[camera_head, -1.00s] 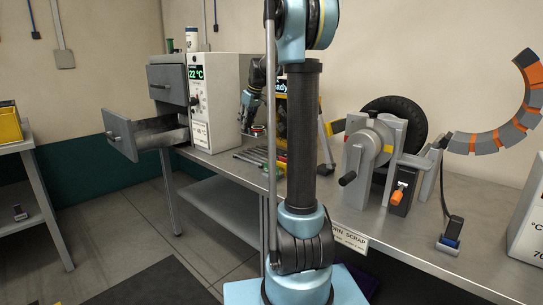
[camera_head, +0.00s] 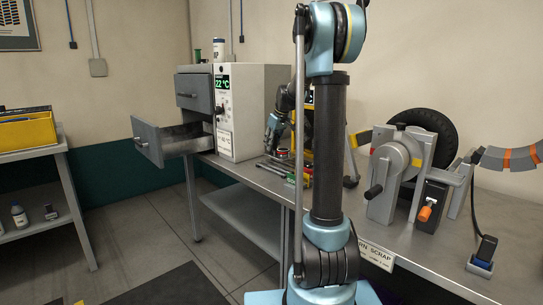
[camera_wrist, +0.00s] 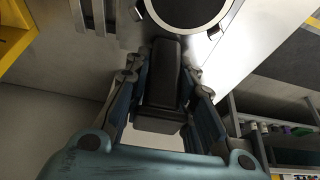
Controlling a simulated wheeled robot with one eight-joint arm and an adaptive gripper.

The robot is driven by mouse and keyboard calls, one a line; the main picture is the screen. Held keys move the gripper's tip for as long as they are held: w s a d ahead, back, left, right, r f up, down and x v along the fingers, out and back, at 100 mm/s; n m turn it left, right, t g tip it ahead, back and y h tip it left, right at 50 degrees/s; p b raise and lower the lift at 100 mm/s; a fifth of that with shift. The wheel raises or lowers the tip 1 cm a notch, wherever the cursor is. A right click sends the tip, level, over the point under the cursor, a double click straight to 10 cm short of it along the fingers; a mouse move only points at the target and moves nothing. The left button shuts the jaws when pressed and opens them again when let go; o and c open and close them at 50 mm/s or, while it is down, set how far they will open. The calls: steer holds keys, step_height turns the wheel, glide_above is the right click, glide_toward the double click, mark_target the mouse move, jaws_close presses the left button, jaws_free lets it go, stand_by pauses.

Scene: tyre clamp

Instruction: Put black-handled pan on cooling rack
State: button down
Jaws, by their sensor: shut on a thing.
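My gripper (camera_wrist: 160,78) is shut on the black handle (camera_wrist: 162,85) of a round pan. In the head view my gripper (camera_head: 271,137) is small, over the bench right of the white oven, and the pan is too small to make out surely. A row of metal bars on the bench (camera_head: 284,172), likely the cooling rack, lies just below my gripper; bars also show at the wrist view's upper left.
A white oven (camera_head: 252,110) reading 22 °C stands left of the gripper, beside a grey cabinet with an open drawer (camera_head: 150,140). A crank machine (camera_head: 395,170) with a black tyre (camera_head: 430,125) stands on the bench to the right. A yellow bin (camera_head: 28,130) sits on the left shelf.

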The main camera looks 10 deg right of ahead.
mark_target(272, 151)
steer(key=shift+f, duration=2.15)
steer(key=shift+f, duration=0.1)
steer(key=c, duration=1.2)
jaws_free()
steer(key=shift+c, duration=0.2)
steer(key=v, duration=1.2)
steer(key=shift+w, duration=0.1)
